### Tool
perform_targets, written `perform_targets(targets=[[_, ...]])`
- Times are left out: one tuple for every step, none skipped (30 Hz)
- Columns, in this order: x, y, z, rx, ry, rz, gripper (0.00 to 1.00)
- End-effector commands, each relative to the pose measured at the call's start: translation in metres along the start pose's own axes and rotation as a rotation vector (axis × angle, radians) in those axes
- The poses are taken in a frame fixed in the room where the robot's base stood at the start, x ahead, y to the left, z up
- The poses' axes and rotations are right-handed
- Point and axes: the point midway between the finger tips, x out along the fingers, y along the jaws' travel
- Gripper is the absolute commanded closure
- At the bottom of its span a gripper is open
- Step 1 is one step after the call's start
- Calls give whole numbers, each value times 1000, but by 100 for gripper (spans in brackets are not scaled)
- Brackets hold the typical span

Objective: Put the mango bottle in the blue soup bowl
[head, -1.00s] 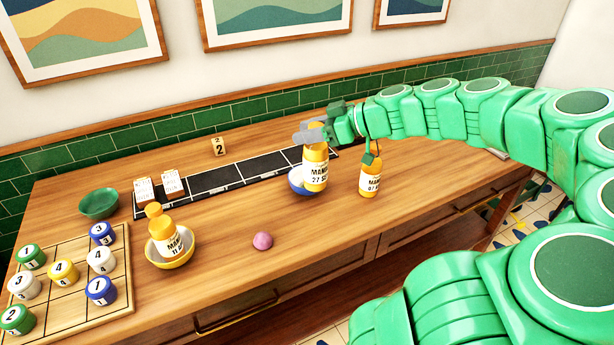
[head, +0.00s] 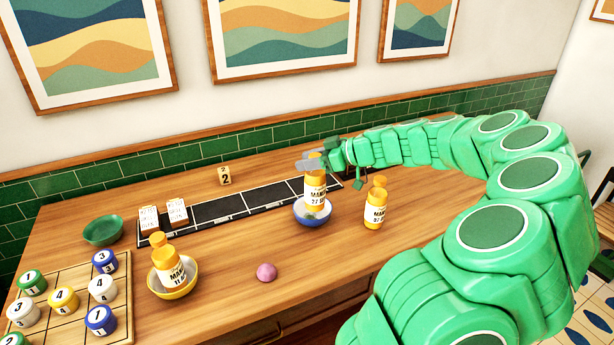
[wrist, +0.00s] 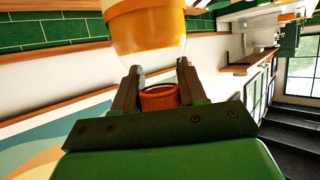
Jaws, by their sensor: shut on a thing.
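A yellow mango bottle (head: 315,190) with a white label is held upright by its cap in my gripper (head: 322,162). The blue soup bowl (head: 313,222) is directly below it, and the bottle's lower end appears over the bowl's inside. I cannot tell whether it touches the bottom. In the wrist view, the fingers (wrist: 158,95) are closed on the bottle's orange cap (wrist: 159,98), with the yellow body (wrist: 147,35) beyond. A second mango bottle (head: 376,208) stands on the table to the right. A third mango bottle (head: 170,270) leans in a yellow bowl (head: 178,292) at left.
A black strip (head: 225,208) runs behind the blue bowl, with white cards (head: 163,217) on its left end. A pink ball (head: 266,272), a green bowl (head: 103,231), a number block (head: 225,175) and a board (head: 70,275) with numbered pieces stand around.

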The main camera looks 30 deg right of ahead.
Motion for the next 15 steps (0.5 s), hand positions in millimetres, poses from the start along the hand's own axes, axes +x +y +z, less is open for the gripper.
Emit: perform_targets(targets=[[5, 4, 5, 3, -1, -1, 100], [7, 7, 8, 3, -1, 0, 100], [10, 10, 11, 4, -1, 0, 100], [12, 12, 14, 3, -1, 0, 100], [14, 14, 16, 2, -1, 0, 100], [17, 16, 18, 2, 0, -1, 100], [19, 18, 19, 2, 0, -1, 100], [21, 19, 21, 2, 0, -2, 100], [22, 21, 23, 1, 0, -2, 100], [24, 22, 24, 0, 0, -2, 100], [24, 23, 25, 1, 0, -2, 100], [25, 24, 26, 1, 0, -2, 100], [26, 24, 26, 1, 0, -2, 100], [26, 24, 27, 1, 1, -2, 100], [27, 25, 27, 1, 1, -2, 100]])
